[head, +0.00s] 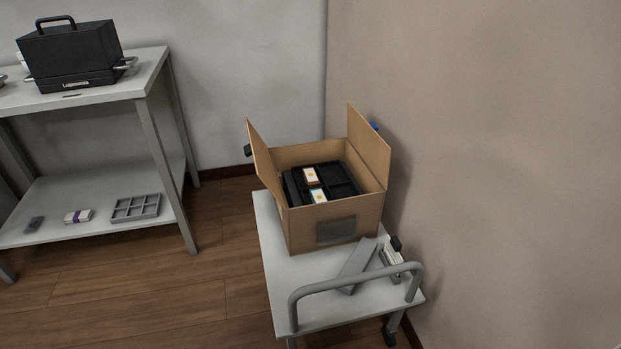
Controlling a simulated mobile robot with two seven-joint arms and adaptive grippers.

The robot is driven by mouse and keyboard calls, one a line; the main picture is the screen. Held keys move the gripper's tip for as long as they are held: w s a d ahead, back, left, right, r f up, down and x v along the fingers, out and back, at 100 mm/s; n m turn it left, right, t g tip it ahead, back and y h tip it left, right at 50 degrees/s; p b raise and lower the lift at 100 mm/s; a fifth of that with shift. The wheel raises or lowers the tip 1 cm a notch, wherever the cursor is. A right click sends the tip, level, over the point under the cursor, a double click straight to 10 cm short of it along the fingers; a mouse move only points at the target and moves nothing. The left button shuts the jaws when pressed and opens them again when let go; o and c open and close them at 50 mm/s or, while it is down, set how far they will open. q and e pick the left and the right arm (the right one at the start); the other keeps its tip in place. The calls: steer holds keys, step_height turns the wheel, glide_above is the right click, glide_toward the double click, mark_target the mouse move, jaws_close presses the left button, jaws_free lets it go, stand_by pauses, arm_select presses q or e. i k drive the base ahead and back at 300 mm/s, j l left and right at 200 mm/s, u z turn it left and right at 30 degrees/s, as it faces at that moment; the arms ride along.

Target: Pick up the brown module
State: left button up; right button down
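An open cardboard box (300,231) stands on a small grey cart, with two flaps raised at its left and right. Inside it lies a black tray (341,172) with compartments. A small module with a white face and a brownish-red edge (311,175) sits in a rear compartment. A second module with a white face and a teal edge (319,197) sits in front of it. Both are small in view, and the box wall hides the tray's lower part. Neither of my grippers is in view.
The cart (273,233) has a raised tube handle (352,279) at its front, with grey flat parts (358,262) near it. A wall is close on the right. A metal shelf table (150,72) at left carries a black case (70,55). Wooden floor between is clear.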

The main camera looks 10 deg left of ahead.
mark_target(312, 180)
steer(key=i+j+z, duration=0.15)
steer(key=j+z, duration=0.3)
steer(key=j, duration=0.35)
steer(key=j+z, duration=0.5)
steer(key=j, duration=0.3)
steer(key=j+z, duration=0.3)
steer(key=j, duration=0.25)
steer(key=j+z, duration=0.3)
steer(key=j, duration=0.25)
